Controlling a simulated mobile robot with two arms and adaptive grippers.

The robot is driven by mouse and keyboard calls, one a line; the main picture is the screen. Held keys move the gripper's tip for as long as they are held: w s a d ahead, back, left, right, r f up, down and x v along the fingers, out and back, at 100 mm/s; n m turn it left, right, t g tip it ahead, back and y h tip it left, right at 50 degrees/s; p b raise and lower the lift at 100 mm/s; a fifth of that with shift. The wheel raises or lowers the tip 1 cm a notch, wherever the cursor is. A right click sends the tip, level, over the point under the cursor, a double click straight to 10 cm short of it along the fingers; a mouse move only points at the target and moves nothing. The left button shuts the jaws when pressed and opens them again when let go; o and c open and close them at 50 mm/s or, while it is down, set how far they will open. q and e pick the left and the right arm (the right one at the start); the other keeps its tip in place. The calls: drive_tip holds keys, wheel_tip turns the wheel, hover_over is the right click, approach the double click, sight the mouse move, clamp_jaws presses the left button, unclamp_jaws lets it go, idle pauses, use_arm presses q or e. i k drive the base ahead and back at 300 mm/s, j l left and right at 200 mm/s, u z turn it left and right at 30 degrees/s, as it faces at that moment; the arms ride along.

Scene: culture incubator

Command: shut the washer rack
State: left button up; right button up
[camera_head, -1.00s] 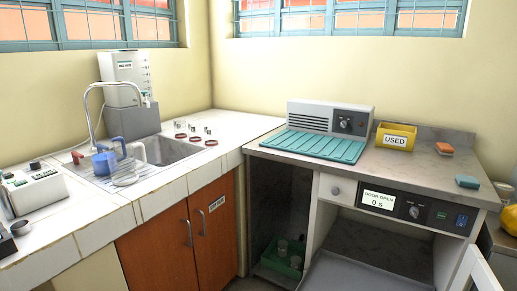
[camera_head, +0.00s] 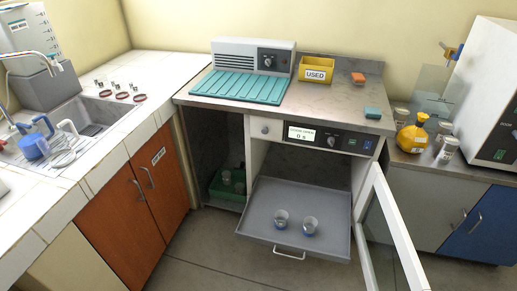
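The washer rack (camera_head: 262,224) is a grey tray with a raised rim, pulled out from the opening under the right-hand counter. Its handle (camera_head: 289,255) is on the front edge. The washer's glass door (camera_head: 392,232) with a white frame stands open to the right of the rack. The display (camera_head: 300,133) above the opening seems to read door open, 0 s. Neither of my grippers is in view.
A green crate (camera_head: 228,190) with glassware sits in the open bay left of the washer. A yellow box (camera_head: 315,72) marked USED and a teal mat (camera_head: 240,87) lie on the counter above. Orange cabinet doors (camera_head: 150,190) are at left. Grey floor is clear before the rack.

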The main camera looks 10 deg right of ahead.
sight(331, 241)
drive_tip(key=z, duration=0.85)
